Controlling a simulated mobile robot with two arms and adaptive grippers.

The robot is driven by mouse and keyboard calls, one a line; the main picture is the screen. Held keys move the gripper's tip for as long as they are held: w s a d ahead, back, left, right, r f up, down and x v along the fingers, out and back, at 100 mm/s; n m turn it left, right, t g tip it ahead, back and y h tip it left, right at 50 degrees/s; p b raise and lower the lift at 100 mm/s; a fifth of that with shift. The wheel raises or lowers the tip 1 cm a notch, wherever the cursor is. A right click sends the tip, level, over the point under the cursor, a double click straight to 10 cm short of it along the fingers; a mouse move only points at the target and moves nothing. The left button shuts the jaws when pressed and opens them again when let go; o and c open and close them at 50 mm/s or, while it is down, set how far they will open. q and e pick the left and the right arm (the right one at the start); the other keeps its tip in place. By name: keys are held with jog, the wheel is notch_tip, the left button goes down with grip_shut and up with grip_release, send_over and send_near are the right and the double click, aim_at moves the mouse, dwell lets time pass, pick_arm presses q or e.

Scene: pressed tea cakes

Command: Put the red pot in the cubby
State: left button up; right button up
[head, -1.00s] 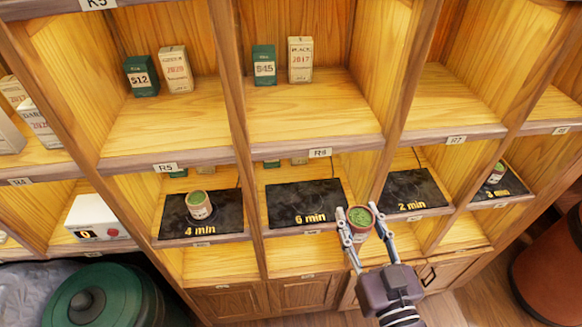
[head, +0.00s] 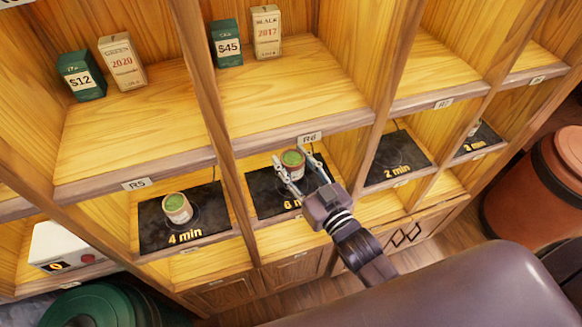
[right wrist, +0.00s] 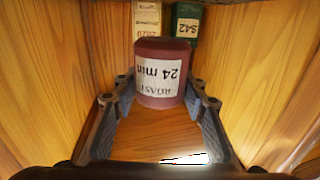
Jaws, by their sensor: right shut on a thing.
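In the right wrist view the red pot (right wrist: 160,48) shows a label reading "ROAST 24 min" upside down, with a finger on each side and wooden walls around.
The "2 min" pad (head: 385,170) to the right is empty. Wooden dividers (head: 237,200) and the R6 shelf edge (head: 300,139) border the cubby. Boxes stand on the upper shelves.

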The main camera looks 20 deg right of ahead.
aim_at(298, 178)
jog(key=shift+f, duration=1.6)
jog(key=shift+f+b, duration=0.4)
jog(key=shift+f, duration=0.25)
jog(key=o, duration=1.3)
jog(key=shift+r, duration=0.15)
jog(key=shift+r+p, duration=0.35)
jog(key=shift+r, duration=0.1)
jog(key=shift+b+v, duration=0.7)
jog(key=shift+v, duration=5.3)
